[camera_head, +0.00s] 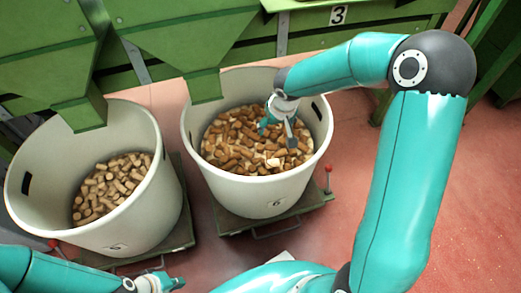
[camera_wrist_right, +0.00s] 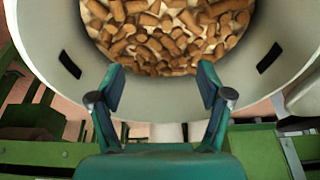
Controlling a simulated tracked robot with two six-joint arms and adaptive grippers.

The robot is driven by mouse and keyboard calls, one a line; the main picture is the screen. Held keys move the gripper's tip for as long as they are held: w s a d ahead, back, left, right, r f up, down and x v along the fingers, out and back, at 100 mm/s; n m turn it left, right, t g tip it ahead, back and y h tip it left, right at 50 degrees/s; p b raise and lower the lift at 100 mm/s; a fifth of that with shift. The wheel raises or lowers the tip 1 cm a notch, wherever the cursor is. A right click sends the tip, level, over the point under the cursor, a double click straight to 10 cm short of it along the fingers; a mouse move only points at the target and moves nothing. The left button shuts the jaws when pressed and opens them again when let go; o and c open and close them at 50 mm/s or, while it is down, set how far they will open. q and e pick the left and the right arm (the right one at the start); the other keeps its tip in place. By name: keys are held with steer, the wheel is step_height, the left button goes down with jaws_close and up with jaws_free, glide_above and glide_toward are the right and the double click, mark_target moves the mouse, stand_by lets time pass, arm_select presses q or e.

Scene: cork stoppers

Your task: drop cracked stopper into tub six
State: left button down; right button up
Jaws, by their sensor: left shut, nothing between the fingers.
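Tub six (camera_head: 318,152) is the pale tub on the right in the head view, with a 6 on its front. It holds many cork stoppers (camera_head: 235,140), some brown and some pale. My right gripper (camera_head: 278,130) is over the inside of this tub. In the right wrist view its fingers (camera_wrist_right: 160,70) are spread with nothing between them, and the tub's stoppers (camera_wrist_right: 165,35) lie beyond. I cannot pick out a cracked stopper among them. My left gripper (camera_head: 164,283) is at the bottom left, partly cut off by the frame edge, shut and empty.
A second pale tub (camera_head: 150,205) with tan stoppers (camera_head: 108,185) stands to the left; its label is too small to read surely. Green chutes (camera_head: 190,40) hang over both tubs' back rims. Both tubs stand on dark platforms. The reddish floor (camera_head: 480,180) is clear at right.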

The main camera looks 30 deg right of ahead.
steer(key=shift+r, duration=0.1)
steer(key=v, duration=1.1)
steer(key=shift+s+r, duration=0.2)
steer(key=shift+r, duration=0.15)
